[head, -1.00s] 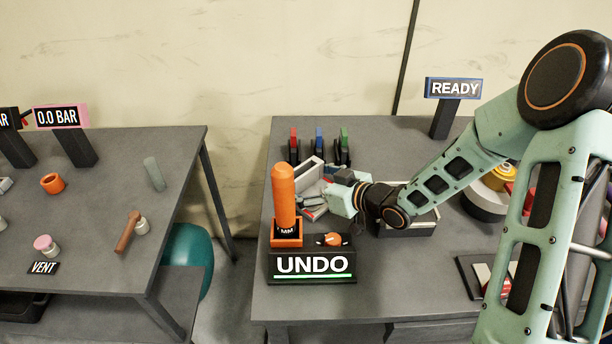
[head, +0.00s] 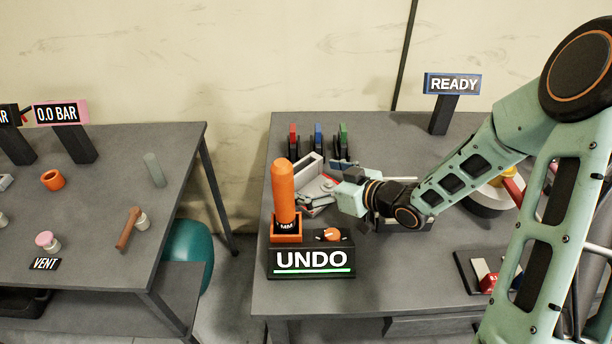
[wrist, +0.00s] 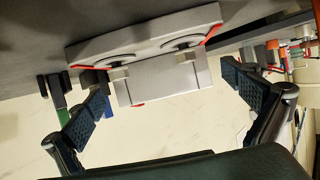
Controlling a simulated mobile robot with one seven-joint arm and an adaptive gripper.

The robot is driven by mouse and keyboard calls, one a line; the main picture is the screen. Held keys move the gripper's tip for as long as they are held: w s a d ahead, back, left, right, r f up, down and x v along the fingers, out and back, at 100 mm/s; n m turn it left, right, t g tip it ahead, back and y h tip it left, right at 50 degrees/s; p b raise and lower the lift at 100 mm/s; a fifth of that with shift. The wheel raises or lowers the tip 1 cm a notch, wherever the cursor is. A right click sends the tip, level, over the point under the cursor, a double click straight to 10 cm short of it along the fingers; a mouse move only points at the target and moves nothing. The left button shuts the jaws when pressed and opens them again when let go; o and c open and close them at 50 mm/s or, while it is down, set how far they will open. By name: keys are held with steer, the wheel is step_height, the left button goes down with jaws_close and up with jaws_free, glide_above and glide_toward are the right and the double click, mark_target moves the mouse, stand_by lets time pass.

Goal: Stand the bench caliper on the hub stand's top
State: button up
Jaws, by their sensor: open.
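A light grey piece with red edges, which I take for the bench caliper (head: 318,192), lies on the right-hand table beyond the orange post. In the wrist view the caliper (wrist: 150,50) shows two round recesses and a pale block. My gripper (head: 336,190) is just right of it in the head view. In the wrist view my gripper (wrist: 178,105) is open, one finger on each side of the pale block, with visible gaps. The hub stand is hard to single out; a round pale body (head: 485,205) at the right, partly behind my arm, may be it.
An orange post (head: 284,190) stands by the UNDO sign (head: 311,261) and an orange-topped dial (head: 331,235). Red, blue and green holders (head: 318,138) stand behind the caliper. A grey tray (head: 405,222) is below my wrist. The front middle of the table is clear.

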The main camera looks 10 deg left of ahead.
steer(key=p+v, duration=0.1)
steer(key=v, duration=0.8)
steer(key=shift+w, duration=0.1)
